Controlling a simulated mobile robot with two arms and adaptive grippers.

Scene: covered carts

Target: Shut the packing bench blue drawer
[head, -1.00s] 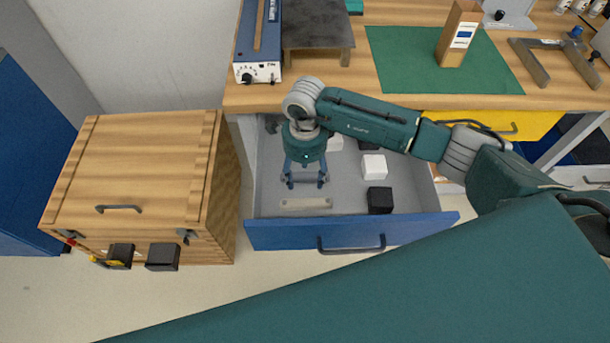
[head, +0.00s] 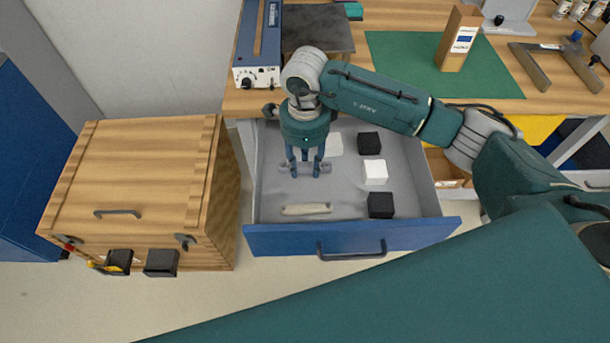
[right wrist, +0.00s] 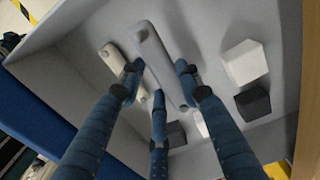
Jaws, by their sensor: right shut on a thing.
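The packing bench's blue drawer (head: 290,241) is pulled out below the bench top, with its dark bar handle (head: 350,252) on the front. My right gripper (head: 305,172) points down inside the open drawer, with its fingers closed in on a long grey bar. The bar (right wrist: 158,62) lies between the fingers in the right wrist view; its ends show either side of them in the head view. My gripper is away from the drawer handle. My left gripper is out of view.
The drawer holds a pale bar (head: 306,209), a white cube (head: 375,172) and black cubes (head: 380,205). A wooden crate (head: 135,165) stands close left of it. A yellow drawer (head: 530,129) is partly hidden by my right arm. Floor shows in front.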

